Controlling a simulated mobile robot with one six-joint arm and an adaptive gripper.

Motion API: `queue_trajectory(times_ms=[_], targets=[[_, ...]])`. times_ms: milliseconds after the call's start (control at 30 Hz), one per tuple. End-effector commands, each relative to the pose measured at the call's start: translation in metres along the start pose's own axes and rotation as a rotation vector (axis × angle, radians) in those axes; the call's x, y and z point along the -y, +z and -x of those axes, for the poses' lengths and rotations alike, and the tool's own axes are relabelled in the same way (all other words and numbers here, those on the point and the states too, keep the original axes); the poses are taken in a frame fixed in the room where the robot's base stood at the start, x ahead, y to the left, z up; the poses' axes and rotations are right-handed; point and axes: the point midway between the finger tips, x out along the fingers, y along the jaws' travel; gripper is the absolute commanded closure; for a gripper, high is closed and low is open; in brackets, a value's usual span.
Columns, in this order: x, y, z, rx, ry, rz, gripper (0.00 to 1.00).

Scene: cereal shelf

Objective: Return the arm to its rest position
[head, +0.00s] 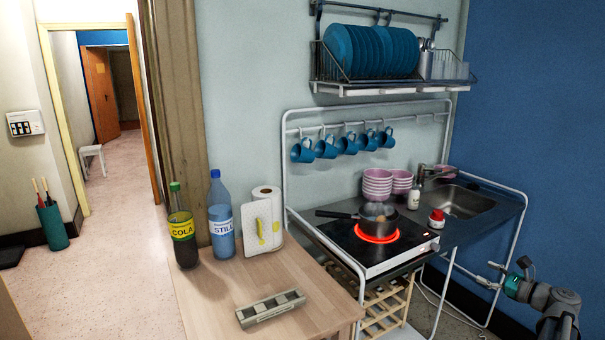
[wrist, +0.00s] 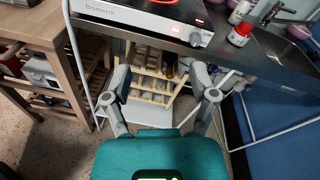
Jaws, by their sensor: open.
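My gripper (head: 507,274) is at the lower right of the head view, low in front of the sink unit's white tube frame. In the wrist view my gripper (wrist: 162,88) has its two fingers spread apart with nothing between them. Beyond the fingers, under the counter, is a wooden rack (wrist: 150,70). In the head view the rack (head: 385,305) stands below the stove, left of my gripper. No object is held. Most of my arm lies outside the head view.
A stove (head: 350,250) with a pot (head: 375,222) on a red-glowing plate adjoins the sink (head: 462,202). White frame tubes (head: 510,245) run close to my gripper. A wooden table (head: 225,285) holds bottles and a paper roll. Open floor (head: 100,270) lies left.

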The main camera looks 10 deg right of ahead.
Motion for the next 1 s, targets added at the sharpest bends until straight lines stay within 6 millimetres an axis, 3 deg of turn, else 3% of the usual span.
queue_trajectory(times_ms=[267,600,1000], targets=[[-0.042,-0.004,-0.042,-0.076,0.116,0.132,0.25],[-0.136,-0.015,-0.111,-0.207,0.393,0.452,0.25],[-0.247,-0.026,-0.159,-0.288,0.762,0.871,0.25]])
